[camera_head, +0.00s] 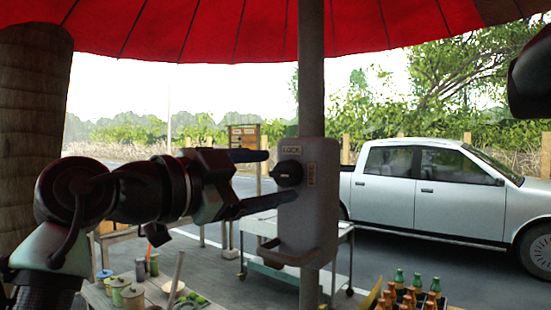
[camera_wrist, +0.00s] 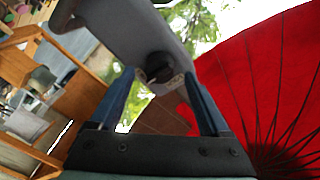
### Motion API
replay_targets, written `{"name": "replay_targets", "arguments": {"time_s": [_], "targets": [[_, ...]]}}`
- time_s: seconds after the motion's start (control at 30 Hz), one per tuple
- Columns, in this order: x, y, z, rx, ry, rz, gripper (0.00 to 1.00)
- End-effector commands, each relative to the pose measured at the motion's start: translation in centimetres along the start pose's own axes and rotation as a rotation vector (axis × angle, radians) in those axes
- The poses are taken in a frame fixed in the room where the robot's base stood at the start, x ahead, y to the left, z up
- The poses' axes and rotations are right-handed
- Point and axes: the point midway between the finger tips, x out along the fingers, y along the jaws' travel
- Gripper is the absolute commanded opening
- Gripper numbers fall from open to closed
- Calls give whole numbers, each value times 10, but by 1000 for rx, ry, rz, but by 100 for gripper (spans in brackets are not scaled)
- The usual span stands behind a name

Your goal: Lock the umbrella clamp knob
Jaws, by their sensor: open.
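The umbrella clamp (camera_head: 318,205) is a grey box around the umbrella pole (camera_head: 311,70), with a hook-like ledge at its bottom. Its black knob (camera_head: 288,173) sits on the left side of the face, under a "LOCK" label (camera_head: 291,150); a second label to the right is too small to read. My gripper (camera_head: 268,177) is open, with its two fingers above and below the knob's level, just left of it. In the wrist view the knob (camera_wrist: 159,67) lies beyond and between the two blue fingertips. No contact with the knob is visible.
A red umbrella canopy (camera_head: 200,30) spreads overhead. Below stand a table with jars (camera_head: 132,296), a metal cart (camera_head: 268,226) and a crate of bottles (camera_head: 414,294). A thick trunk-like column (camera_head: 35,120) is at left. A silver pickup (camera_head: 440,195) is parked behind.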

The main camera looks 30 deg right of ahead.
Motion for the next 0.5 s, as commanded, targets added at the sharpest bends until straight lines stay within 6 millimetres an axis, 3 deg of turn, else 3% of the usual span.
{"name": "replay_targets", "arguments": {"time_s": [0.2,0.5], "targets": [[18,-1,0,-1,-1,0,80],[20,0,1,0,-1,-1,80]]}}
